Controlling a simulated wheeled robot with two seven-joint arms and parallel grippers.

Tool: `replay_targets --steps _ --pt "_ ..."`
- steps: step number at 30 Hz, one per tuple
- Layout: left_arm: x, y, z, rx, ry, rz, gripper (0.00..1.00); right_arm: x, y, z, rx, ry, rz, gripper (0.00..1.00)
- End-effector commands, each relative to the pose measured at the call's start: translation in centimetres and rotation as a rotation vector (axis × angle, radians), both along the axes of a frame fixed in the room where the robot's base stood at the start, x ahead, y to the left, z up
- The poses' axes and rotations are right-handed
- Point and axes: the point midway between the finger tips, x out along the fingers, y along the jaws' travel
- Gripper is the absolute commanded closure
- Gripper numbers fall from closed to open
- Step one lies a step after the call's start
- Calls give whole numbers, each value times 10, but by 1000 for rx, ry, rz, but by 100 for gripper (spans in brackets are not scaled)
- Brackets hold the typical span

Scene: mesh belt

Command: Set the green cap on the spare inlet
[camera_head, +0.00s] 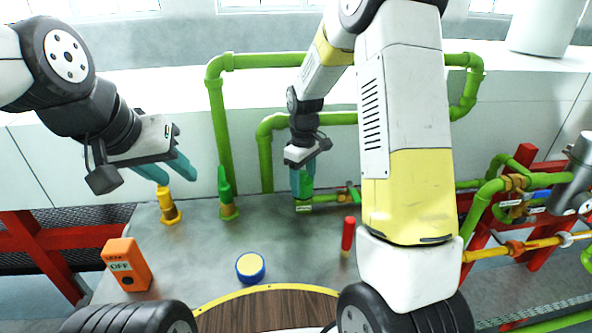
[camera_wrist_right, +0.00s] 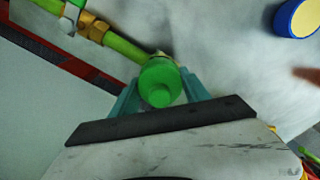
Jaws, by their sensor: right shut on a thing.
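The green cap (camera_head: 307,180) is between the teal fingers of my right gripper (camera_head: 302,186), near the middle of the head view. In the right wrist view the cap (camera_wrist_right: 161,84) shows end-on between the fingers of the gripper (camera_wrist_right: 158,92). A small label (camera_head: 303,208) lies just below the cap, at the end of a thin green pipe (camera_head: 328,199). The inlet itself is hidden behind the cap and fingers, so I cannot tell whether the cap touches it. My left gripper (camera_head: 166,170) is open and empty, above a yellow fitting (camera_head: 169,206).
A red cylinder (camera_head: 348,235), a blue-yellow disc (camera_head: 250,267) and an orange OFF box (camera_head: 127,265) are nearer. Thick green pipes (camera_head: 265,160) rise behind. Red frames and pipes crowd the right.

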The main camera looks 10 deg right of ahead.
Motion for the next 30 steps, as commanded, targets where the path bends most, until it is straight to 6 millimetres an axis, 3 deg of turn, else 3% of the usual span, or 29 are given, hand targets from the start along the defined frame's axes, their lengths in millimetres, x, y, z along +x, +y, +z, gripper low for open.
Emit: replay_targets --steps 2,13,30 --pt "0 0 0 0 0 0 64 0 0 0 0 0 0 37" --pt "0 0 0 0 0 0 64 0 0 3 0 -1 0 37" --pt "0 0 0 0 0 0 64 1 0 48 1 -2 1 37"
